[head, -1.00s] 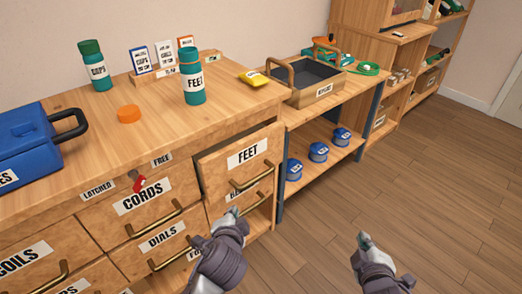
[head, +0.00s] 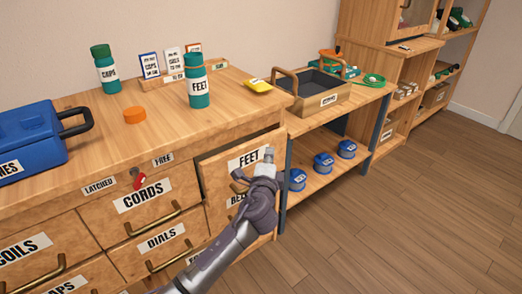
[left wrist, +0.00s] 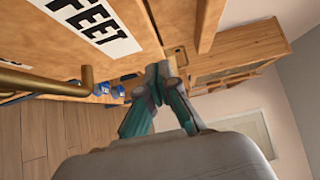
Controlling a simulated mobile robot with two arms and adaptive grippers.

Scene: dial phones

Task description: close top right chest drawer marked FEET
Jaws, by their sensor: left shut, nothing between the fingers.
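The FEET drawer (head: 217,164) is the top right drawer of the wooden chest, and its front stands out from the chest face. Its white FEET label also shows in the left wrist view (left wrist: 92,22), with the brass handle (left wrist: 40,84) below it. My left gripper (head: 268,153) is in front of the drawer's right part in the head view, beside the label, and hides part of the handle. In the left wrist view my left gripper (left wrist: 163,75) has its fingertips together with nothing between them, near the drawer's edge. I cannot tell whether it touches. My right gripper is out of view.
The CORDS drawer (head: 122,212) is left of the FEET drawer, with a red latch (head: 139,181) above it. A green FEET bottle (head: 196,92) stands on the chest top. A lower table (head: 370,95) with a wooden tray (head: 320,103) stands to the right. Open floor lies in front.

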